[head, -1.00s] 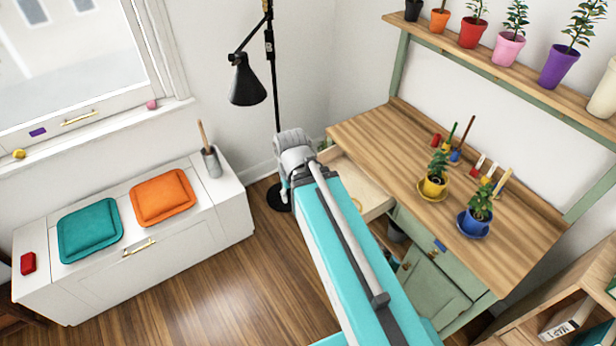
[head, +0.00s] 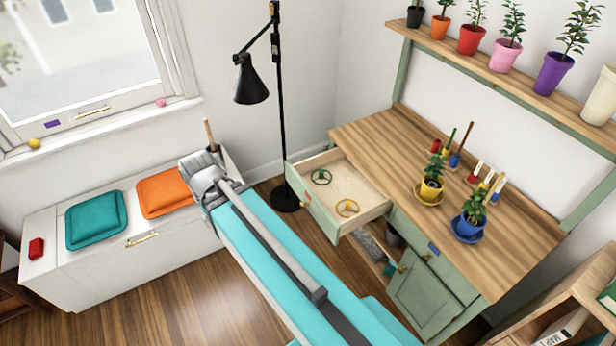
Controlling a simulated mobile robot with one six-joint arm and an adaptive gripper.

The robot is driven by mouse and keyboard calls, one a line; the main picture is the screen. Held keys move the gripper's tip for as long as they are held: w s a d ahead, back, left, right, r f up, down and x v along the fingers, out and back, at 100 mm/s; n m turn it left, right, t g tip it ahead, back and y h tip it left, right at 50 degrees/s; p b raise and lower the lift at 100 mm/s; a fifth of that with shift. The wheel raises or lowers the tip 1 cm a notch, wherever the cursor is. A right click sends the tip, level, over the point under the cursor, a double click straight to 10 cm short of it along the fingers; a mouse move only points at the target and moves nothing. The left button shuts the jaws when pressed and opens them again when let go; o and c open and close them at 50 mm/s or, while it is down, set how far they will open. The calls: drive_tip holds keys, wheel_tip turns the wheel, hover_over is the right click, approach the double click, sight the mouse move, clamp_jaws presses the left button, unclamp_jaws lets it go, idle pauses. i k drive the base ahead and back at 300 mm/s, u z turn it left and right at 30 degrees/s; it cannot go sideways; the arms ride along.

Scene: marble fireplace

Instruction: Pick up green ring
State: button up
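The green ring (head: 321,177) is a small dark green wheel-like ring with inner spokes. It lies flat in the left part of the open drawer (head: 372,205) of the green workbench. My arm reaches from the bottom of the view up to the left, and its grey joint is in front of the white bench, left of the drawer and apart from the ring. I cannot make out my gripper's fingers; they are hidden or out of view.
A yellow ring (head: 347,208) lies in the same drawer, nearer its front. A black floor lamp (head: 281,110) stands just left of the drawer. The white bench (head: 105,270) carries teal (head: 95,219) and orange (head: 164,193) cushions. Potted plants stand on the worktop (head: 375,150).

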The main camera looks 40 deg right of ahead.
sight(321, 173)
drive_tip(key=u, duration=0.4)
drive_tip(key=k, duration=0.85)
drive_tip(key=z, duration=1.4)
drive_tip(key=i, duration=0.75)
drive_tip(key=u, duration=0.05)
